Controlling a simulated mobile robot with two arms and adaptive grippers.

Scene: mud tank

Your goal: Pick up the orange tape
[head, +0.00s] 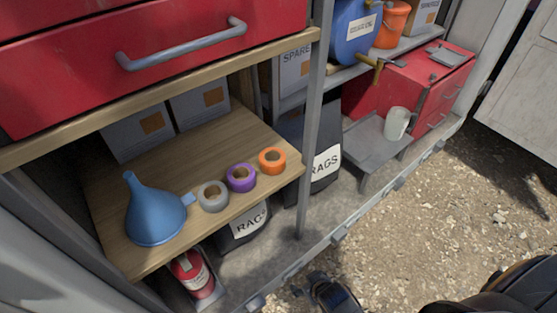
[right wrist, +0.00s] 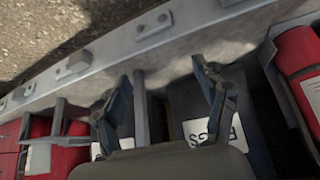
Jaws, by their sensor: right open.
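The orange tape (head: 282,164) is a roll lying flat on the wooden shelf (head: 225,137), near its right front corner in the head view. A purple tape roll (head: 241,187) and a grey tape roll (head: 213,205) lie in a row to its left. My right gripper (head: 330,291) is at the bottom edge of the head view, over the gravel, apart from the tape and lower in the picture. In the right wrist view, its two fingers (right wrist: 160,72) are spread with nothing between them. The orange tape does not show there. My left gripper is not in view.
A blue funnel (head: 153,217) stands on the shelf's left. A grey upright post (head: 312,115) rises just right of the orange tape. A red drawer (head: 70,65) overhangs the shelf. Rags bags (head: 243,225) and a fire extinguisher (head: 193,274) are below. The gravel in front is open.

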